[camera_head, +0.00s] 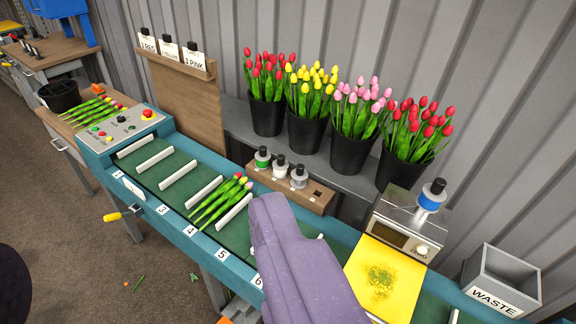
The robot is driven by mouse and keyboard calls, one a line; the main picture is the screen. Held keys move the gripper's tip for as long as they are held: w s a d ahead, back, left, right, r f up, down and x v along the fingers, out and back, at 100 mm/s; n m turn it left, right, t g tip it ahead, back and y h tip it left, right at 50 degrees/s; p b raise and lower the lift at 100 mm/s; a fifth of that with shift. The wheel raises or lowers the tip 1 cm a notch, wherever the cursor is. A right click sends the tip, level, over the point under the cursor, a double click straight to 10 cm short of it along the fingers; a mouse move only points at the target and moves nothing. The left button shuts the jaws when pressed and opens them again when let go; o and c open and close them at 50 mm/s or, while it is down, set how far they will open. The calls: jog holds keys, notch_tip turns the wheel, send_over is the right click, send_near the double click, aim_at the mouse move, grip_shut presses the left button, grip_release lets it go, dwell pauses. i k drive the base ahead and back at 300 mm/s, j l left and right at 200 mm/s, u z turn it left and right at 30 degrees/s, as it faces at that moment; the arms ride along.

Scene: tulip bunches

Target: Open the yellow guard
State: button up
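The yellow guard (368,262) is a flat yellow panel at the lower right of the belt machine, with a speckled green-brown patch in its middle. It slopes down from a grey box with a display (400,236), and its lower edge is partly hidden. It looks lowered over the belt. My gripper (268,206) is a purple shape in the lower middle, over the belt and left of the guard, apart from its upper part. Its fingers cannot be made out, and nothing is seen held in it.
Tulips lie in a slot of the green belt (155,172). Black buckets of tulips (307,132) stand behind. A yellow-handled lever (113,217) sticks out at front left.

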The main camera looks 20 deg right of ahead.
aim_at(386, 283)
jog(key=z, duration=1.05)
